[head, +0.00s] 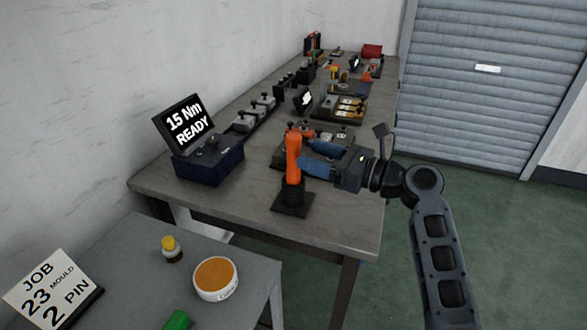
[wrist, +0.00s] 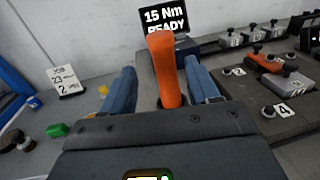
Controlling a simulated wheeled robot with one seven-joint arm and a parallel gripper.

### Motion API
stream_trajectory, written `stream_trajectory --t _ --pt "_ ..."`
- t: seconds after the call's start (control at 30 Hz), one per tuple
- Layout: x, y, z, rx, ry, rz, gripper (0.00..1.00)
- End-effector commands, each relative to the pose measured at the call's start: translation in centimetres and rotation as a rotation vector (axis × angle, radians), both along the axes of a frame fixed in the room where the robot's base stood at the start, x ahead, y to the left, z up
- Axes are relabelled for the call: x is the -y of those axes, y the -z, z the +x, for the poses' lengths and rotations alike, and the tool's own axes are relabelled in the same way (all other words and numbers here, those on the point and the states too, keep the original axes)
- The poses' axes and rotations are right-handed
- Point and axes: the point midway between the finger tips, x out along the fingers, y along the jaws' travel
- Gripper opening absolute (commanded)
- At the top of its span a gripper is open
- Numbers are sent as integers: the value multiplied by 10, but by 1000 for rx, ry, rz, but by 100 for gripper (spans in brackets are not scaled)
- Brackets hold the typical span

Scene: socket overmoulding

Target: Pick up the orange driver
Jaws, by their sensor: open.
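The orange driver (head: 293,157) stands upright in a dark stand (head: 292,198) near the front edge of the long grey table. My gripper (head: 318,158) is at the driver's upper part, reaching in from the right, with its blue fingers apart. In the wrist view the driver (wrist: 163,68) rises between the two blue fingers of my gripper (wrist: 160,88), with a gap on each side. The driver's lower end is partly hidden by the gripper body in the wrist view.
A dark blue box with a screen reading "15 Nm READY" (head: 184,120) stands left of the driver. Numbered mould blocks (wrist: 270,82) lie on the table beyond my gripper. A lower grey table holds a job sign (head: 52,288), a cup (head: 216,283) and a small bottle (head: 171,250).

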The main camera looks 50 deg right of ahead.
Motion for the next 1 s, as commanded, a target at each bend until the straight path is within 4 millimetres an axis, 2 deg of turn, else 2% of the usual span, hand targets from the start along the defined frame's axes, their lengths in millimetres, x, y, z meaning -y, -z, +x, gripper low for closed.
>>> stream_trajectory --t 0.4,0.73,1.0 --pt "-5 2 51 0 0 -3 60" --pt "-7 3 59 -1 2 -3 60" --pt "-7 3 58 -1 2 -3 35"
